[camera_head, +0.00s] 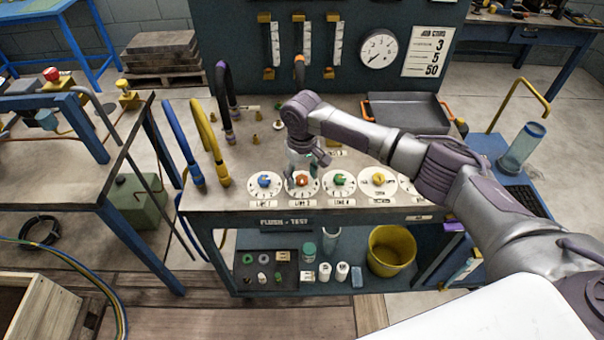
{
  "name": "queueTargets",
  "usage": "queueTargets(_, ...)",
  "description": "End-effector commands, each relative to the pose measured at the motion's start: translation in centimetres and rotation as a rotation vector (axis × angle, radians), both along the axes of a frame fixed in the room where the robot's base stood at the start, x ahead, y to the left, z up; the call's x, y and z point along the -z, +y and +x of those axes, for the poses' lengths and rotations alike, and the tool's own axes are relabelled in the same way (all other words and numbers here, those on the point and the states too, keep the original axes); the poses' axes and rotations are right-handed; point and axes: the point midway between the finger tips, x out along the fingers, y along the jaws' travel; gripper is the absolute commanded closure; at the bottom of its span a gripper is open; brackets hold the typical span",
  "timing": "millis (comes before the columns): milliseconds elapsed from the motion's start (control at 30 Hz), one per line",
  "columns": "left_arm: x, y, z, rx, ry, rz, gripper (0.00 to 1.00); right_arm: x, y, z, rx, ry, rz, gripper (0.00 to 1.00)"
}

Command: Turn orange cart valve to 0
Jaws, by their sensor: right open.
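The orange valve (302,181) sits on a round white dial on the front part of the flush-test cart's top (222,197). It is second from the left in a row of dials. My right gripper (304,172) reaches down from above and is open, with its fingers just over the orange valve's dial. I cannot tell whether the fingers touch the valve. The fingers partly cover the back of the dial, and its pointer setting is too small to read. My left gripper is not in view.
A blue valve (264,181) is left of the orange one; a green valve (340,181) and a yellow valve (378,179) are right of it. Blue and yellow hoses (207,140) rise at the left. A grey tray (405,112) lies behind my right arm.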

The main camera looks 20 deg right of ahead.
Motion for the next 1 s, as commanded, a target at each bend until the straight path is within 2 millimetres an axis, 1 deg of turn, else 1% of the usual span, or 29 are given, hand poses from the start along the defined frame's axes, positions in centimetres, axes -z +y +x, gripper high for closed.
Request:
queueTargets(233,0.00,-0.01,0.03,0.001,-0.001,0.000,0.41,0.10,0.01,0.01,0.000,0.000,0.000,0.41)
queueTargets(267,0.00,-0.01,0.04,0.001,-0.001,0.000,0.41,0.09,0.01,0.01,0.000,0.000,0.000,0.44)
queueTargets(300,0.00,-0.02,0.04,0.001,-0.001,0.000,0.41,0.09,0.00,0.01,0.000,0.000,0.000,0.51)
queueTargets(600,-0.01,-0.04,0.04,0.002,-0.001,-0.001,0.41,0.05,0.00,0.02,0.000,-0.001,0.000,1.00)
queueTargets(833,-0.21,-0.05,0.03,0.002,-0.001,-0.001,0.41,-0.02,0.01,0.01,-0.016,0.000,0.000,1.00)
queueTargets(1000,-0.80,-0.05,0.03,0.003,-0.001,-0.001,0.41,-0.16,0.00,0.03,-0.077,0.000,0.000,1.00)
